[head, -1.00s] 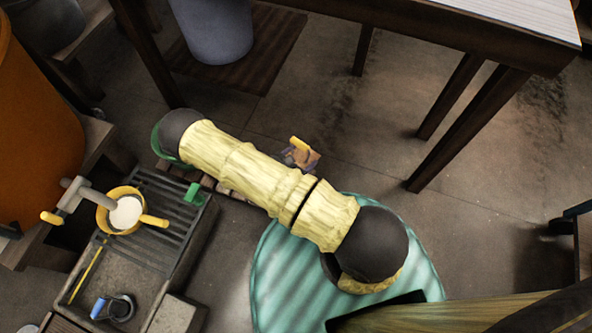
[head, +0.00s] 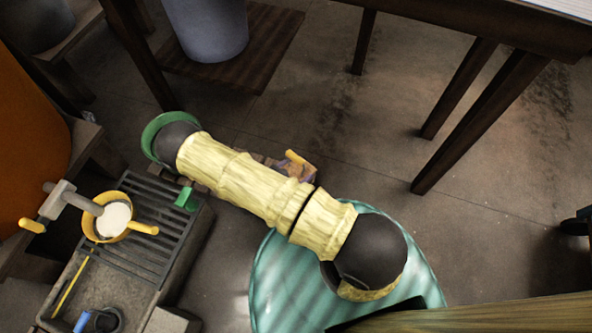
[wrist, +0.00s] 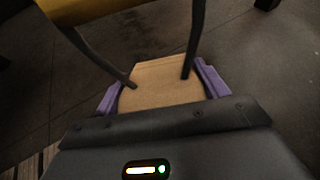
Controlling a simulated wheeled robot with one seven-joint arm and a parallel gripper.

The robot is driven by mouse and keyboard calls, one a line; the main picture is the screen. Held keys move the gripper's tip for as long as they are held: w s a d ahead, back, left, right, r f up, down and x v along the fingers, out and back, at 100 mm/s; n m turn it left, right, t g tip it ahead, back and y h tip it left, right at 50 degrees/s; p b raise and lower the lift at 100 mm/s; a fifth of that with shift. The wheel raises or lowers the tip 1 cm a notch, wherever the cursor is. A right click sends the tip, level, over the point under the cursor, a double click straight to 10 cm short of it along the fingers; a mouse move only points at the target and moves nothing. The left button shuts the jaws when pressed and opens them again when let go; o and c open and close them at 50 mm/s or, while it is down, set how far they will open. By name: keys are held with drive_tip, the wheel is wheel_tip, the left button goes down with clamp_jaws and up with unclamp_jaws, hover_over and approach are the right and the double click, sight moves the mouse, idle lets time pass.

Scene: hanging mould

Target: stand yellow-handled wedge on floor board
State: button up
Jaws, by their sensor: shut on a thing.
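The yellow-handled wedge (head: 295,158) shows small past my arm in the head view, its yellow handle at the top. In the wrist view its pale wooden block (wrist: 160,84) lies between the purple fingers of my gripper (wrist: 160,92). Two dark metal bars rise from the block to the yellow handle (wrist: 85,10), which is cut off at the top left. My gripper is shut on the block. It is mostly hidden behind my arm in the head view. A dark floor board (head: 270,50) lies at the top, beyond the wedge.
A grey-blue bucket (head: 210,28) stands on the board's left part; its right part is bare. A table's dark legs (head: 455,120) stand at the right. A slatted trough (head: 165,215) with a yellow pan (head: 112,220) is at the lower left. Bare floor lies between wedge and board.

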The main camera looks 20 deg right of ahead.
drive_tip(key=shift+f+b, duration=2.35)
drive_tip(key=shift+f, duration=0.2)
drive_tip(key=shift+f, duration=0.6)
drive_tip(key=o, duration=1.2)
drive_tip(key=shift+o, duration=0.2)
drive_tip(key=shift+r, duration=0.1)
drive_tip(key=p+v, duration=0.8)
drive_tip(key=v, duration=0.9)
drive_tip(key=shift+a, duration=0.2)
